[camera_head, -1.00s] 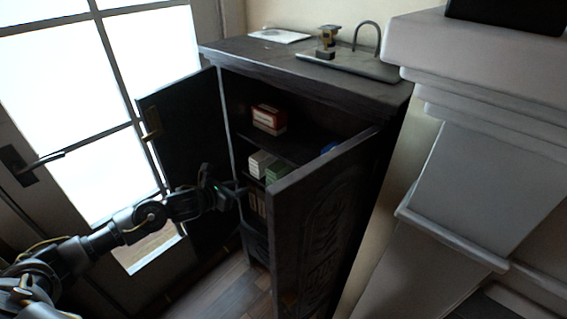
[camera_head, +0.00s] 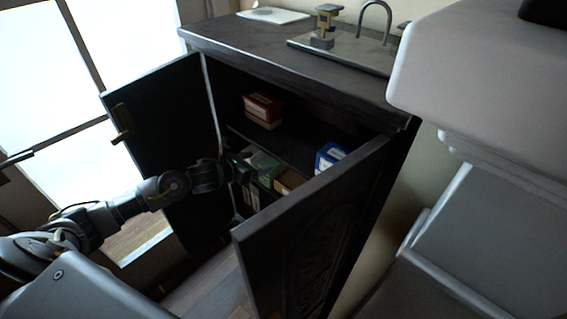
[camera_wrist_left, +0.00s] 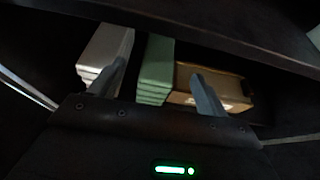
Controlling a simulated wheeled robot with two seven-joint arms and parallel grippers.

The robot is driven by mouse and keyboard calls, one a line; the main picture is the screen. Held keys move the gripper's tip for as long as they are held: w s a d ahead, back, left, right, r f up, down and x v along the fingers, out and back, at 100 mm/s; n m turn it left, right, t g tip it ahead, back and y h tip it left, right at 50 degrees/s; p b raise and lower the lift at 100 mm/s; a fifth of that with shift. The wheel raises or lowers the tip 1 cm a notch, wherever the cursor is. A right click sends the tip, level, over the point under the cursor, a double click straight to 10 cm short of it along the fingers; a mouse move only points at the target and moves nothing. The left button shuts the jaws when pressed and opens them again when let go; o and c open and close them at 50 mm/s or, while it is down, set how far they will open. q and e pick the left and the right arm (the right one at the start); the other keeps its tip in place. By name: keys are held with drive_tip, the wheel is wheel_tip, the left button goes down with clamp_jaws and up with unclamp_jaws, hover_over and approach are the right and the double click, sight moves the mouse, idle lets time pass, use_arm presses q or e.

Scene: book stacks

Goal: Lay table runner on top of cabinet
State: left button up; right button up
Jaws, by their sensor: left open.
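The dark wooden cabinet (camera_head: 240,42) stands with both doors open. On its middle shelf, a green folded stack (camera_head: 265,165) lies beside a brown box (camera_head: 288,181). In the left wrist view, a white folded stack (camera_wrist_left: 105,50) lies left of the green stack (camera_wrist_left: 156,68), with the brown box (camera_wrist_left: 225,88) to the right. I cannot tell which item, if any, is the table runner. My left gripper (camera_head: 240,164) reaches into the cabinet opening. In the wrist view its fingers (camera_wrist_left: 160,78) are open, spread in front of the green stack. My right gripper is out of view.
A red box (camera_head: 263,110) and a blue box (camera_head: 329,156) are inside. The left door (camera_head: 165,135) and right door (camera_head: 310,235) flank my arm.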

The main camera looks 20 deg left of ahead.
sight(268, 159)
use_arm(q)
drive_tip(key=x, duration=0.4)
drive_tip(key=shift+d, duration=0.2)
drive_tip(key=shift+w, duration=0.3)
drive_tip(key=shift+w+d+f+p, duration=0.15)
drive_tip(key=shift+w+p, duration=0.2)
drive_tip(key=shift+p, duration=0.1)
drive_tip(key=x, duration=0.3)
drive_tip(key=shift+w+f+p, duration=0.2)
drive_tip(key=shift+p, duration=0.15)
drive_tip(key=shift+w+d+f, duration=0.1)
drive_tip(key=shift+w+f, duration=0.05)
drive_tip(key=shift+w, duration=0.15)
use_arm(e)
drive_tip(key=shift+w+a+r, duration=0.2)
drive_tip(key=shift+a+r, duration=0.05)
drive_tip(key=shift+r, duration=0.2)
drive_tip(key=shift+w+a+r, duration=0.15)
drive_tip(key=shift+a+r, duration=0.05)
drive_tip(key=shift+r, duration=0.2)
